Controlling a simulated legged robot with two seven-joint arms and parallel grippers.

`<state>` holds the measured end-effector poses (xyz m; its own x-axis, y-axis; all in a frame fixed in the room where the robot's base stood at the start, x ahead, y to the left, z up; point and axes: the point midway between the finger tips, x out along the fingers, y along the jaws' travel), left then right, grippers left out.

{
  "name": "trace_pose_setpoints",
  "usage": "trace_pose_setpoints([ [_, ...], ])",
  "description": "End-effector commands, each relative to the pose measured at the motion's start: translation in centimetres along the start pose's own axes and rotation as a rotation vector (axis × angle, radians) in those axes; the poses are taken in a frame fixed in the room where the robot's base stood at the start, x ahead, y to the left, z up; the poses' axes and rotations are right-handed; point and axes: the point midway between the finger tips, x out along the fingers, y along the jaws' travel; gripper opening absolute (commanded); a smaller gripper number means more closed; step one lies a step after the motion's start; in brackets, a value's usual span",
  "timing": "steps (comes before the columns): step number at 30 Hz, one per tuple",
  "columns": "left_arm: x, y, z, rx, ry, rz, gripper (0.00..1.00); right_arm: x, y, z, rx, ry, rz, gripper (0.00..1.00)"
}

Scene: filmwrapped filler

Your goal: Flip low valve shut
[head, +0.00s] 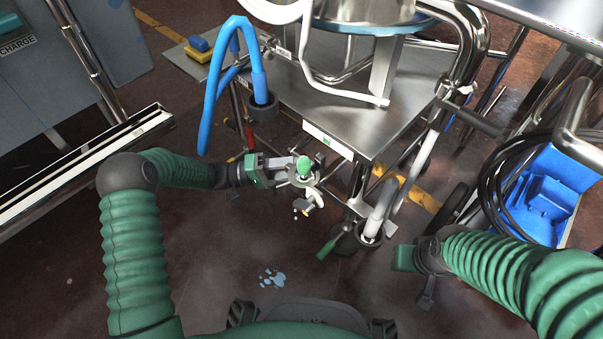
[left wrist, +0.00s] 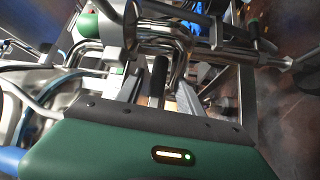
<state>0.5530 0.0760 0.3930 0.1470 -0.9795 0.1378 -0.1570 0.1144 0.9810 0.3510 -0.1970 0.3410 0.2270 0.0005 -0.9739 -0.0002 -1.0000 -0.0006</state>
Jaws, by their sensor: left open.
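A valve with a round green top (head: 304,166) and a pale spout sits low at the front of the steel cart, in the middle of the head view. My left gripper (head: 287,172) is at its left side, level with it. In the left wrist view my left gripper (left wrist: 160,92) is open, with a dark bar (left wrist: 158,72) showing between its fingers; contact cannot be told. A green-handled lever (head: 327,248) sits lower, beside a pipe end (head: 371,234). My right gripper (head: 425,272) is at lower right, away from both; its jaw opening is unclear.
The steel cart (head: 400,125) carries a tank and bent pipes above the valve. A blue hose (head: 212,92) hangs at left. A small puddle (head: 272,278) lies on open floor in front.

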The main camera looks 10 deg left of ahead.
Motion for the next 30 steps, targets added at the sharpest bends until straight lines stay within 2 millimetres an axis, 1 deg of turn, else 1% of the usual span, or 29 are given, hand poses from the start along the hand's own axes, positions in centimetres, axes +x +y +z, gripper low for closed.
trace_pose_setpoints([
  [1,0.37,-0.15,0.06,0.000,-0.002,-0.001,0.44,0.37,0.00,0.08,0.000,0.000,0.000,0.36],
  [3,0.67,-0.01,0.05,0.000,-0.002,0.000,0.44,0.39,0.00,0.08,0.000,0.000,0.000,0.36],
  [9,0.72,0.10,0.02,0.000,-0.001,0.000,0.44,0.28,0.00,0.05,0.000,0.000,0.000,0.36],
  [10,0.71,0.10,0.02,0.000,-0.001,0.000,0.43,0.28,0.00,0.05,0.000,0.000,0.000,0.36],
  [18,0.68,0.07,0.01,0.000,0.000,-0.001,0.07,0.29,0.00,0.05,0.000,0.000,0.000,0.36],
  [20,0.67,0.05,0.01,-0.001,0.000,-0.001,0.00,0.29,0.00,0.05,0.000,0.000,0.000,0.36],
  [30,0.64,0.00,0.00,-0.002,0.000,-0.002,0.00,0.30,0.00,0.06,0.000,0.000,0.000,0.36],
])
